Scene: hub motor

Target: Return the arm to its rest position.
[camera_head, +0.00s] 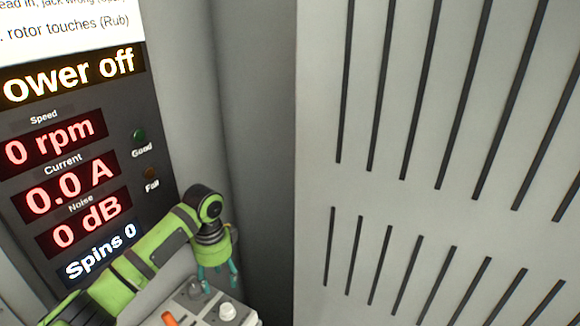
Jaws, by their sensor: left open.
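My left arm comes in from the lower left, green with dark joints. My left gripper (218,279) hangs from its wrist with teal fingers pointing down. The fingers are apart and nothing shows between them. It is above or beside a light grey panel or box top (184,302) at the bottom edge; the exact gap cannot be told. My right gripper is not in view.
A dark display panel (120,200) at the left reads power off, 0 rpm, 0.0 A, 0 dB and Spins 0. The grey box top carries an orange part (169,319) and a white knob (227,312). A pale slotted wall (400,200) fills the right.

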